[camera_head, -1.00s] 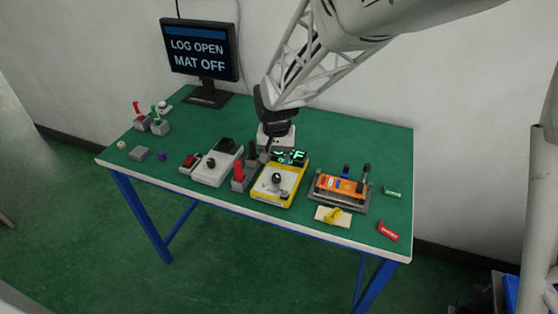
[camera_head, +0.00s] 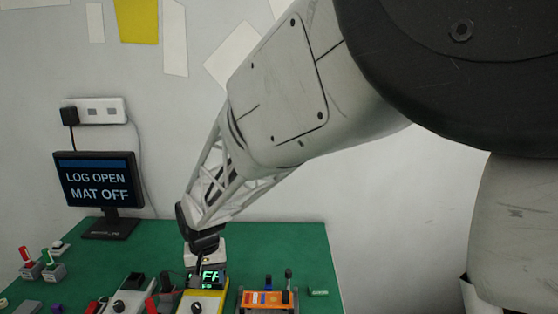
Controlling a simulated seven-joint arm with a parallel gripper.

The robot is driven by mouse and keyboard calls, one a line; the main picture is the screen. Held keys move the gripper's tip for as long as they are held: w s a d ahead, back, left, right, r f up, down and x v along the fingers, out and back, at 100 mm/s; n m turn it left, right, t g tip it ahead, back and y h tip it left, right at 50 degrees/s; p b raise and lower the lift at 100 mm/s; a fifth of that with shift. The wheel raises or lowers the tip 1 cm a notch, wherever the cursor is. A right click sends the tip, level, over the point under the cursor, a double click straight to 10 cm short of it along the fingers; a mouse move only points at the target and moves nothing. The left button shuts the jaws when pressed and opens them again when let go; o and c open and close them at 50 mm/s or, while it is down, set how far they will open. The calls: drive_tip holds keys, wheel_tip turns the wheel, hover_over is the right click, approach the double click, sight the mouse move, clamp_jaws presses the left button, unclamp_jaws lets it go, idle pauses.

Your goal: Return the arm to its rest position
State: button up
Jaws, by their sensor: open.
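My arm (camera_head: 275,90) reaches from the upper right down to the left over the green table. My gripper (camera_head: 199,268) is at its lower end, dark and small, just above or beside the yellow fixture (camera_head: 203,302) with a green lit display (camera_head: 208,277). The jaws are open and hold nothing that I can see. Whether the fingers touch the fixture cannot be told from this angle.
A grey lever box (camera_head: 128,301) stands left of the yellow fixture, an orange one (camera_head: 266,299) right. Red (camera_head: 30,268) and green (camera_head: 53,271) levers stand far left. The green table (camera_head: 270,238) is clear behind the fixtures.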

drive_tip(key=s+d+r+m, duration=0.1)
drive_tip(key=s+d+r, duration=0.25)
drive_tip(key=d, duration=0.45)
drive_tip(key=s+d+r+t, duration=0.1)
drive_tip(key=s+d+r, duration=0.1)
drive_tip(key=d+r, duration=0.35)
drive_tip(key=s+d+r+m, duration=0.1)
drive_tip(key=s+d+r, duration=0.1)
drive_tip(key=d, duration=0.7)
drive_tip(key=s+d+r+m+t, duration=0.1)
drive_tip(key=s+d, duration=1.3)
drive_tip(key=s, duration=0.2)
drive_tip(key=shift+d+r, duration=0.35)
drive_tip(key=shift+r, duration=0.05)
